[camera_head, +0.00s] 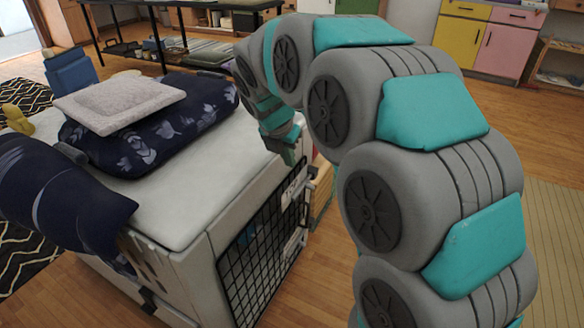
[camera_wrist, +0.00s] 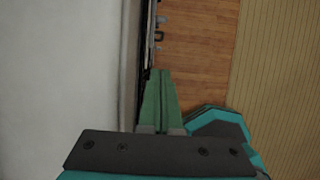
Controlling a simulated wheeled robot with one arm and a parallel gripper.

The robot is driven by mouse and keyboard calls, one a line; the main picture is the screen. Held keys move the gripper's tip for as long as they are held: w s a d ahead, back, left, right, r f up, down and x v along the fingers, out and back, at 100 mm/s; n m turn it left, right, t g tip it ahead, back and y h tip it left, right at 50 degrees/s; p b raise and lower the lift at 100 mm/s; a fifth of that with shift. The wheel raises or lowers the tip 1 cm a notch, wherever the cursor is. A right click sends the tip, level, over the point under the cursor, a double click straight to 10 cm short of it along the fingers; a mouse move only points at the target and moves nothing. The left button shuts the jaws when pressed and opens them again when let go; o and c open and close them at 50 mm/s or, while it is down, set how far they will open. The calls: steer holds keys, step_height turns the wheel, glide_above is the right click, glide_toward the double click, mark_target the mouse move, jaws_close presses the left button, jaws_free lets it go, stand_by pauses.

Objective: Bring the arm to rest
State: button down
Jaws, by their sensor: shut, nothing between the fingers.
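My gripper (camera_head: 290,150) points down at the front right edge of the white pet crate (camera_head: 190,206) in the head view. In the wrist view the two green fingers of my gripper (camera_wrist: 159,74) lie side by side, shut and empty. They appear beside the crate's edge, with the pale crate top (camera_wrist: 60,80) on the left. Whether they touch the crate cannot be told. My arm arches from the lower right over to the crate and hides part of the floor.
The crate has a black wire door (camera_head: 262,258). A dark patterned cushion (camera_head: 150,130) and a grey pad (camera_head: 118,101) lie on top. A black table (camera_head: 180,55) stands behind. Yellow and pink cabinets (camera_head: 500,45) are at the back right. Wood floor and a beige rug (camera_head: 555,220) lie at right.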

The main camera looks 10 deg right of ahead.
steer(key=shift+s+a+r, duration=0.1)
steer(key=shift+r, duration=0.2)
steer(key=s+d+f+m+g+y, duration=0.1)
steer(key=s+d+f+m, duration=0.1)
steer(key=s+m, duration=0.7)
steer(key=s+d+f+m+g, duration=0.2)
steer(key=s+m, duration=0.8)
steer(key=s, duration=0.6)
steer(key=s+d+f+m+g+y, duration=0.1)
steer(key=s+d+f+m+g, duration=0.1)
steer(key=s+m, duration=0.7)
steer(key=s, duration=0.4)
steer(key=shift+d+m+y, duration=0.25)
steer(key=shift+m+y, duration=0.05)
steer(key=shift+m, duration=0.1)
